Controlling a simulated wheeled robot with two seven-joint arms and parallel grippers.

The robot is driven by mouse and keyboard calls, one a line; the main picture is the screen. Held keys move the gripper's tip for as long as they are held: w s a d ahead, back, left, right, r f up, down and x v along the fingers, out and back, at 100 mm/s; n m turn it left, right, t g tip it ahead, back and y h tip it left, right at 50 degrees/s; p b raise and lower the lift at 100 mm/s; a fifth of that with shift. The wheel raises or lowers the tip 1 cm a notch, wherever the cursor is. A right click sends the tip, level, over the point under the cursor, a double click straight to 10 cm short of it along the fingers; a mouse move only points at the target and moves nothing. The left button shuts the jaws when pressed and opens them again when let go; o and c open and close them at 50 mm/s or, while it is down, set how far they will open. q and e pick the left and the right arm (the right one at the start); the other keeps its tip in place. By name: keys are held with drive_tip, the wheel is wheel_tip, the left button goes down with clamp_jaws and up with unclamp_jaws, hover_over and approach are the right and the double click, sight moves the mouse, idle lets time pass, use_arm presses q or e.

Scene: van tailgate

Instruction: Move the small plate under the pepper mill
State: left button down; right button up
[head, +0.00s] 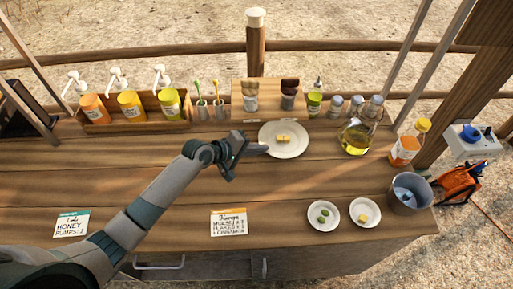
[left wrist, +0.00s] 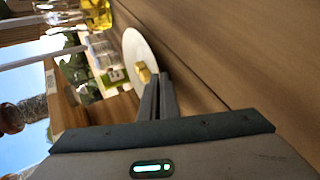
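A white plate (head: 296,151) with yellow pieces of food on it is in the middle of the counter, in front of the wooden stand. It also shows in the left wrist view (left wrist: 133,48). My left gripper (head: 262,148) is at its left rim. In the left wrist view the fingers (left wrist: 158,82) are close together, with the rim running in between them. The pepper mill (head: 289,101), dark with a brown top, stands at the stand behind the plate. Two smaller white dishes, one with green pieces (head: 324,226) and one with yellow (head: 365,224), lie at the front right. My right gripper is not in view.
A second, paler mill (head: 250,103) stands left of the pepper mill. A green jar (head: 314,105), shakers and an oil jug (head: 355,138) are to the right. A pump-bottle rack (head: 150,123) is at the back left. The front middle holds only a card (head: 229,222).

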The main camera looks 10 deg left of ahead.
use_arm(q)
drive_tip(key=c, duration=1.9)
unclamp_jaws()
drive_tip(key=shift+c, duration=0.2)
drive_tip(key=shift+s+f, duration=0.1)
drive_tip(key=shift+a+f, duration=0.1)
drive_tip(key=shift+f, duration=0.05)
drive_tip(key=shift+s, duration=0.1)
drive_tip(key=shift+s+a, duration=0.1)
drive_tip(key=shift+a, duration=0.1)
drive_tip(key=b+v, duration=0.3)
drive_tip(key=v, duration=1.4)
drive_tip(key=shift+d+r+b, duration=0.2)
drive_tip(key=shift+r+b, duration=0.1)
drive_tip(key=shift+r, duration=0.05)
drive_tip(key=shift+r, duration=0.1)
